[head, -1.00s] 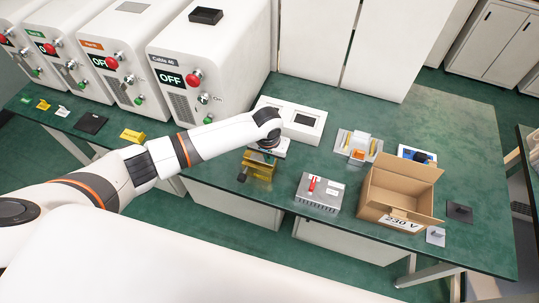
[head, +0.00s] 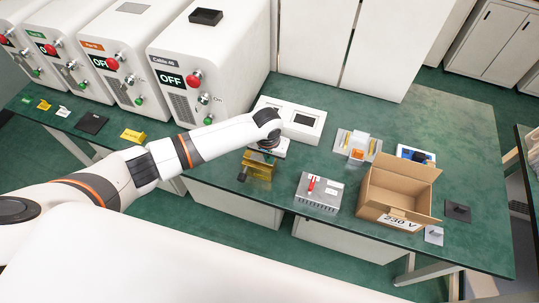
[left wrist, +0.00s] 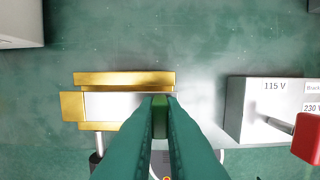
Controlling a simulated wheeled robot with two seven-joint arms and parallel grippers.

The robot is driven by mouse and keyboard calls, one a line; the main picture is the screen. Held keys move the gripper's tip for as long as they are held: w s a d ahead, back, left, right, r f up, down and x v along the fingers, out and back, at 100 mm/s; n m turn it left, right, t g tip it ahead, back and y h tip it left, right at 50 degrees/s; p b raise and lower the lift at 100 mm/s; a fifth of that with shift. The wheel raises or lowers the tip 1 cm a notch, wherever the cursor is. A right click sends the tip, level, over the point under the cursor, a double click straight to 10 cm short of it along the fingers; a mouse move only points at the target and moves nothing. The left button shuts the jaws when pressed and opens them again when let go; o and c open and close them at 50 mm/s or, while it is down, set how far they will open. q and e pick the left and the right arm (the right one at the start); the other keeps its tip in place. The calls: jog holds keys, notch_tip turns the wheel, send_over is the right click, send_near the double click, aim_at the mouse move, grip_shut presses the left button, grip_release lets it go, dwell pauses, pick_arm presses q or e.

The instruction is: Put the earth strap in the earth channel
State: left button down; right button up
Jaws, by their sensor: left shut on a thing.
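My left gripper (left wrist: 160,98) is shut on a small green piece, which I take to be the earth strap (left wrist: 160,118). Most of the strap is hidden between the teal fingers. A gold fixture (left wrist: 120,78) with two gold rails and a pale channel (left wrist: 110,104) between them lies below, mostly left of the fingers. The fingertips are over the right end of the channel; I cannot tell whether the strap touches it. In the head view the gold fixture (head: 257,168) shows just below the left wrist, whose arm hides the strap. My right gripper is not in view.
A grey finned box with a red lever (head: 319,190) stands right of the fixture, also in the left wrist view (left wrist: 258,112). An open cardboard box (head: 385,200) is further right. A white case (head: 305,121) is behind the wrist. Bench space behind the fixture is clear in the wrist view.

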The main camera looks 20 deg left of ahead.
pick_arm(q)
jog(key=shift+p, duration=0.35)
jog(key=shift+f+b, duration=0.6)
jog(key=shift+f, duration=0.45)
jog(key=c, duration=1.5)
grip_release()
jog(key=shift+o, duration=0.2)
jog(key=shift+r, duration=0.15)
notch_tip(320, 180, up, 12)
jog(key=s, duration=0.1)
jog(key=shift+s+b, duration=0.25)
jog(key=shift+b, duration=0.1)
jog(key=shift+f, duration=0.2)
